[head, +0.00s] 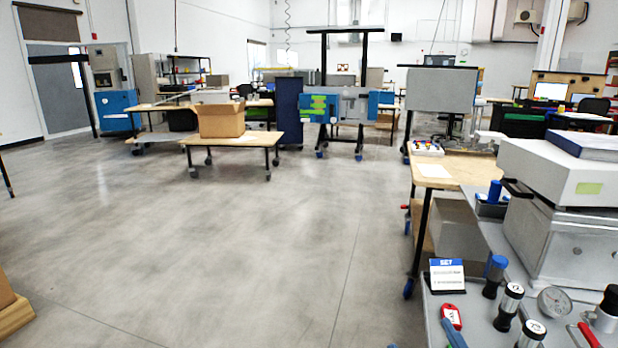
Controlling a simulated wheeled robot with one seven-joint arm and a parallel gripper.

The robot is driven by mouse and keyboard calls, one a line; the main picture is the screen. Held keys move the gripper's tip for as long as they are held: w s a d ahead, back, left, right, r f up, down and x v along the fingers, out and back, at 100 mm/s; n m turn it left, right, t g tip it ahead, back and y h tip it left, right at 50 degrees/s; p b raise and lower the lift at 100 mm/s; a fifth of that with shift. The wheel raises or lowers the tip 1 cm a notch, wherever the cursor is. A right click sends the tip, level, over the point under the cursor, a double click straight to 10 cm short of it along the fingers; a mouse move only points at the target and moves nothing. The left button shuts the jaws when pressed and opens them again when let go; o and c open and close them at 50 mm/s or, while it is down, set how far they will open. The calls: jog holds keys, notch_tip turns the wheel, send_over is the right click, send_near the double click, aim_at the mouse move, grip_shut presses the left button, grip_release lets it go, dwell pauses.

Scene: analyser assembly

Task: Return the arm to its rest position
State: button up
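Neither my arm nor my gripper shows in the head view, so its pose and what it may hold cannot be seen. At the right stands a grey bench (470,308) with a large white and grey analyser box (562,235) on it. A black handle (517,189) sticks out at the box's left side.
On the bench's front part are a "SET" card (446,275), a red tag (451,316), black-handled tools (508,306) and a round gauge (555,302). A wooden table (448,172) stands behind. A cardboard box (221,119) is on a wheeled table. The floor (230,240) is clear.

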jog(key=s+d+f+m+g+h, duration=0.1)
jog(key=s+f+m, duration=0.25)
jog(key=s, duration=0.45)
jog(key=s+f+m+g+h, duration=0.1)
jog(key=s+f+m, duration=0.1)
jog(key=s+f, duration=0.5)
jog(key=s+d+r+m+g, duration=0.1)
jog(key=s+d, duration=0.1)
jog(key=s, duration=0.7)
jog(key=s+d+r+b, duration=0.1)
jog(key=s+d+r, duration=0.1)
jog(key=s, duration=0.7)
jog(key=shift+d+m+g+y, duration=0.35)
jog(key=shift+d+g+y, duration=0.05)
jog(key=shift+d, duration=0.4)
